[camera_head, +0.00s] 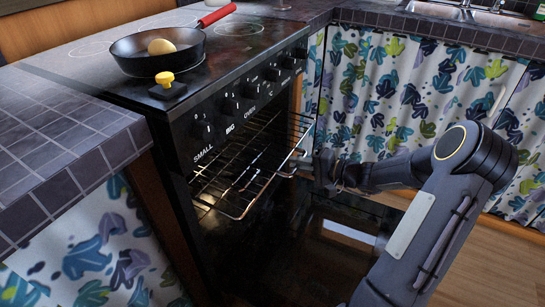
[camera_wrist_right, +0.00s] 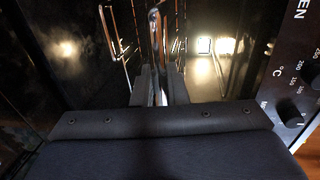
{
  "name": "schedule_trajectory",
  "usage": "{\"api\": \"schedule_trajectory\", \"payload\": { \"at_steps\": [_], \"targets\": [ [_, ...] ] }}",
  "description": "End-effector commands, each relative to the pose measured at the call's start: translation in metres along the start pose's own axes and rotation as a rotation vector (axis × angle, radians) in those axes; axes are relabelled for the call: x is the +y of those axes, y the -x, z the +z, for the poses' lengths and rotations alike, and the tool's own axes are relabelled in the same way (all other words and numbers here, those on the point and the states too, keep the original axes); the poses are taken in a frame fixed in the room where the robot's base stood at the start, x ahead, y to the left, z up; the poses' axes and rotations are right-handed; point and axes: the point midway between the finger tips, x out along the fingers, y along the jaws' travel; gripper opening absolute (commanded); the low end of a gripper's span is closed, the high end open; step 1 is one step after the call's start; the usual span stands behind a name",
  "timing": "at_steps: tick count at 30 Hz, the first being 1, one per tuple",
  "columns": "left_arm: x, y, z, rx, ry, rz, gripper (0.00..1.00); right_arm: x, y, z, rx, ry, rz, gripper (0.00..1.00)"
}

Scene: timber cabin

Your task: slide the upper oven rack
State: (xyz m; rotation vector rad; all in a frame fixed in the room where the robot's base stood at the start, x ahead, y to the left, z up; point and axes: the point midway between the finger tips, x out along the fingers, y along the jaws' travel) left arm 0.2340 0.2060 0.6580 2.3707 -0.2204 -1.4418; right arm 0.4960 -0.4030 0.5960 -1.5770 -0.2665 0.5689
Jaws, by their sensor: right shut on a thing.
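The black oven (camera_head: 245,135) stands open, with its door (camera_head: 330,235) folded down in front. A wire rack (camera_head: 238,212) shows inside and at the opening, its front edge near the front of the oven. My right gripper (camera_head: 297,165) reaches in from the right to the front of the rack. In the right wrist view, the gripper (camera_wrist_right: 160,84) has its fingers closed around a thin bar of the rack (camera_wrist_right: 155,30). The dark gripper body hides part of the oven there. My left gripper is not in view.
A black pan (camera_head: 130,60) with a red handle and a round yellowish item (camera_head: 161,47) sits on the stovetop. A yellow-topped black object (camera_head: 166,84) stands near the counter edge. Patterned curtains (camera_head: 400,90) hang under the sink counter at right.

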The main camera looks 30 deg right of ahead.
Motion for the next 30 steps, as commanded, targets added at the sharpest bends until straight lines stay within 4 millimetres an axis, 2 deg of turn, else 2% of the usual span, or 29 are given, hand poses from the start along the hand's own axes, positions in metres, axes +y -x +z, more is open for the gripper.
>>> {"api": "schedule_trajectory", "payload": {
  "at_steps": [1, 6, 12, 18, 29, 30],
  "targets": [
    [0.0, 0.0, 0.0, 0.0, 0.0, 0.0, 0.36, 0.004, 0.016, 0.0, 0.003, -0.002, 0.004, 0.0],
    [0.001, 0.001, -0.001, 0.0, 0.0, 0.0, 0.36, 0.011, 0.057, 0.0, 0.002, -0.003, 0.003, 0.0],
    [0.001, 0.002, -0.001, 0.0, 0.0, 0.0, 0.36, 0.018, 0.087, 0.001, -0.001, -0.002, 0.002, 0.0],
    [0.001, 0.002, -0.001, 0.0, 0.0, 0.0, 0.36, 0.02, 0.099, 0.001, -0.003, -0.001, 0.0, 0.0],
    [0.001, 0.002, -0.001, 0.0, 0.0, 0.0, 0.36, 0.021, 0.102, 0.0, -0.001, -0.001, 0.003, 0.0],
    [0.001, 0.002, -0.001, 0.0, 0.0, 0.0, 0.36, 0.021, 0.102, 0.0, 0.0, -0.001, 0.004, 0.18]
  ]
}}
